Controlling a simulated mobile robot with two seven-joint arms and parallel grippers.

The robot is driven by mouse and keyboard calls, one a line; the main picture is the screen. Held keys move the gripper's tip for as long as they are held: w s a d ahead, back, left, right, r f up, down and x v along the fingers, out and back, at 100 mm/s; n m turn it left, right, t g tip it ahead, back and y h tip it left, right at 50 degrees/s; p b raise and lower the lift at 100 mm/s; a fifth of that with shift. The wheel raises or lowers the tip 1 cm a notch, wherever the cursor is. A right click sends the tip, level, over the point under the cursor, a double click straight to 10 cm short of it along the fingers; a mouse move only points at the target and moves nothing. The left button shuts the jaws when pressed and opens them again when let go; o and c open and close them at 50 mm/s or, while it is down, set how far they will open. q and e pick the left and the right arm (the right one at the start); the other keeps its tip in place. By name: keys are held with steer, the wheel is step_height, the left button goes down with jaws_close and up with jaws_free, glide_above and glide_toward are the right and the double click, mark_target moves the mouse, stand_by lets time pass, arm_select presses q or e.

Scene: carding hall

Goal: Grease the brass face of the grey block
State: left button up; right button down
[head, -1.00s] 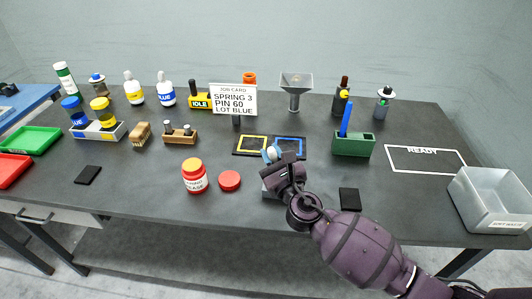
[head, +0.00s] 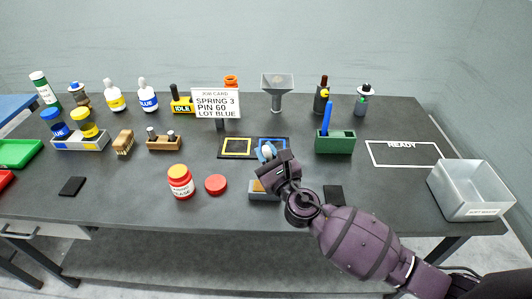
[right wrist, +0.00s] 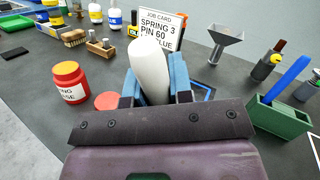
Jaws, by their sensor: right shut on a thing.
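The grey block (head: 266,197) sits near the table's front edge in the head view, partly hidden behind my right gripper. A brass-coloured patch (head: 258,186) shows on it. My right gripper (head: 268,154) is just above and behind the block, shut on a white, rounded, elongated thing (right wrist: 149,70) that stands up between its blue fingers in the right wrist view. The lower end of the white thing is hidden. My left gripper is not in view.
A job card (head: 216,104) stands behind the yellow and blue outlined mat (head: 226,154). A green holder (head: 335,143) with a blue stick and a grey bin (head: 468,188) are to the right. A dark pad (head: 333,195) lies right of the block.

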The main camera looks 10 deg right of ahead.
steer(key=shift+r+p, duration=0.6)
steer(key=shift+r, duration=0.25)
step_height(320, 180, up, 2)
steer(key=shift+r+p, duration=0.25)
steer(key=shift+p, duration=0.2)
step_height(320, 180, up, 3)
stand_by(0.3)
